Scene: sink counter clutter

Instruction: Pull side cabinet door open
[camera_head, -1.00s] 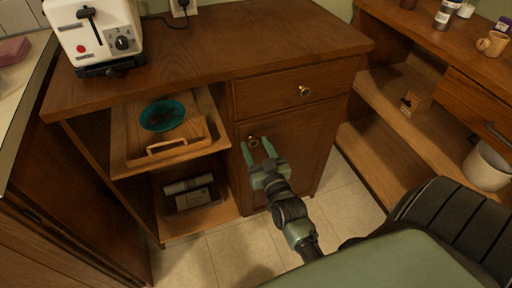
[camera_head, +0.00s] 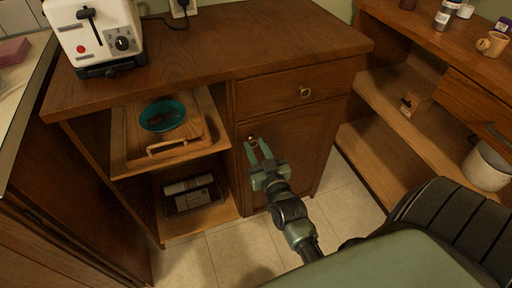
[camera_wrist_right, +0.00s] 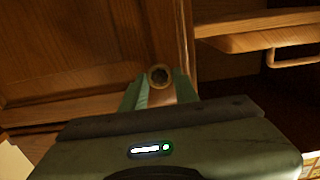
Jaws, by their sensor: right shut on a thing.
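The side cabinet door (camera_head: 293,148) is a dark wooden panel below a drawer, and it looks closed. It also fills the upper left of the right wrist view (camera_wrist_right: 75,50). Its small round brass knob (camera_head: 252,139) sits near the door's upper left corner. My right gripper (camera_head: 257,147) reaches up to the knob. In the right wrist view the gripper's green fingers (camera_wrist_right: 160,90) stand on both sides of the knob (camera_wrist_right: 160,75) and are shut on it. My left gripper is not in view.
Left of the door are open shelves with a wooden tray (camera_head: 135,160) holding a teal bowl (camera_head: 163,115), and a dark bin (camera_head: 192,200) below. A drawer with a brass knob (camera_head: 304,92) is above the door. Tiled floor (camera_head: 335,205) lies clear in front.

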